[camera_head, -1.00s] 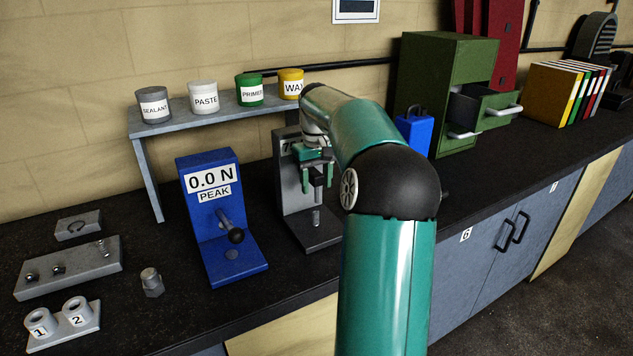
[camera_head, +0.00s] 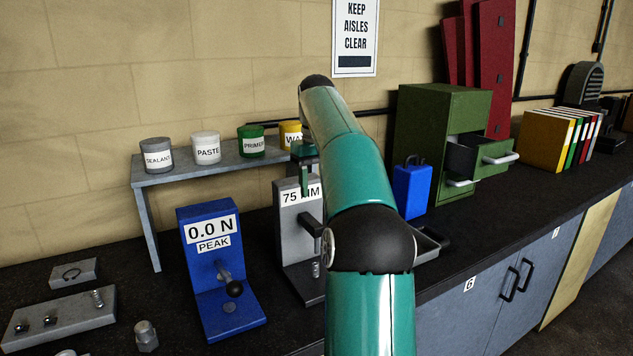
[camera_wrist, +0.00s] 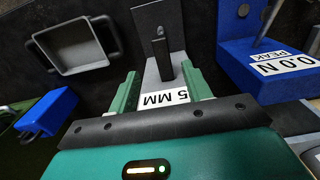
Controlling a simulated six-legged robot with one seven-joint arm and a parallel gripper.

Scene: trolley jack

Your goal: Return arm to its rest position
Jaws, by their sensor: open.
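My teal arm rises through the middle of the head view. My gripper (camera_head: 304,178) is partly hidden behind the arm, in front of the shelf's right end and above the grey gauge stand (camera_head: 289,225) labelled 75 MM. In the wrist view, my gripper (camera_wrist: 162,92) has its two green fingers apart with nothing held between them. The grey stand (camera_wrist: 164,68) shows beyond and between the fingers, with its label partly cut off by the gripper body.
A blue force gauge (camera_head: 208,262) reading 0.0 N stands left of the grey stand. A shelf (camera_head: 222,168) holds several labelled tins behind. A blue case (camera_head: 412,190), a grey tray (camera_wrist: 75,48) and a green cabinet (camera_head: 420,120) with an open drawer stand to the right.

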